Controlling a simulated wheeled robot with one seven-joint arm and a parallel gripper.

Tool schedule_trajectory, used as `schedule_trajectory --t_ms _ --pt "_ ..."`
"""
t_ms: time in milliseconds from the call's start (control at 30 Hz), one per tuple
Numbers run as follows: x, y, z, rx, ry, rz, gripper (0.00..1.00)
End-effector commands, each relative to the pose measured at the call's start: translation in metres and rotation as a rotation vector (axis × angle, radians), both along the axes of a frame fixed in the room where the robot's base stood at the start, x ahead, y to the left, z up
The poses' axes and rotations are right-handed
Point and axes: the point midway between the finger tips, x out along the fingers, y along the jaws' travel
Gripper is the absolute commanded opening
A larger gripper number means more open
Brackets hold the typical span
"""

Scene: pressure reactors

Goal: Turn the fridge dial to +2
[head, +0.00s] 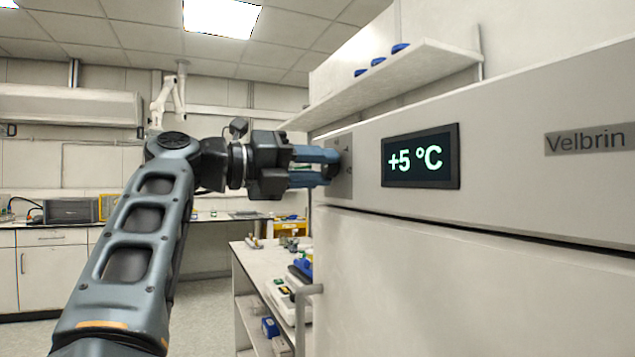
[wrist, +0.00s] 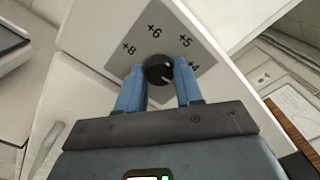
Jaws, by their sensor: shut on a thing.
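The fridge (head: 500,210) fills the right of the head view, its display (head: 420,157) reading +5 °C. The dial (wrist: 157,70) is a round black knob on a grey plate (wrist: 171,37) with +8, +6 and +5 marks and a partly covered mark, seemingly +4, by the right finger. My gripper (head: 332,165) reaches the plate from the left. In the wrist view, its two blue fingers (wrist: 159,76) are shut on the dial, one on each side. The dial's pointer is too small to read surely, and the lower plate is hidden by my gripper.
A wall shelf (head: 400,85) with blue objects is above the fridge. A bench (head: 262,262) with small items stands left of and behind the fridge. The fridge door handle (head: 308,290) sticks out below my gripper. Open floor (head: 200,310) lies to the left.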

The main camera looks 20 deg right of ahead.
Motion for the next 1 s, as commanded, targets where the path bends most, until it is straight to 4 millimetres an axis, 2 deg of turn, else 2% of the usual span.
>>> schedule_trajectory --t_ms 33,400,1000 --pt "-0.0002 0.0011 -0.0050 0.003 -0.035 -0.001 0.05" --pt "0.0003 0.0017 -0.0040 0.004 -0.238 0.000 0.05" --pt "0.0004 0.0019 -0.0031 0.004 -0.294 0.000 0.05"
